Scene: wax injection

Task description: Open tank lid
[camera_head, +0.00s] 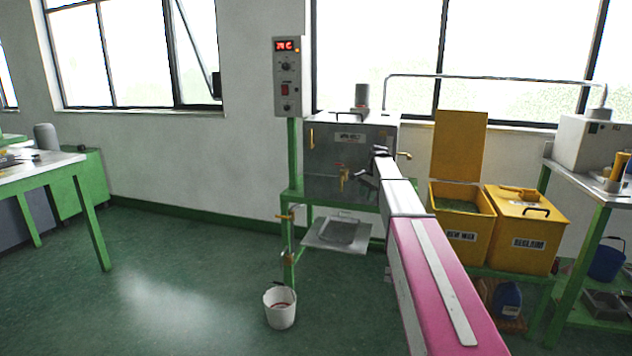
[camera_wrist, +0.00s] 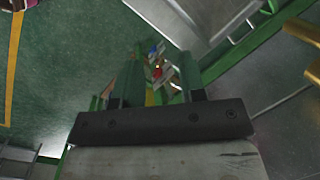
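The metal tank (camera_head: 330,160) stands on a green frame below the window, with a label on its front. Its lid (camera_head: 340,116) looks shut, with a grey cylinder standing on top. A brass tap (camera_head: 343,176) is low on its front. My gripper (camera_head: 364,178) is in front of the tank's lower right front, below lid level; I cannot tell whether it touches the tank. In the wrist view, my gripper (camera_wrist: 160,72) has its two fingers apart with nothing held between them. Small red and blue parts show beyond the fingertips.
A yellow bin (camera_head: 462,222) with its cover raised and a closed yellow bin (camera_head: 525,238) stand right of the tank. A control box (camera_head: 287,76) on a post is left of it. A white bucket (camera_head: 280,308) is on the floor. The floor to the left is clear.

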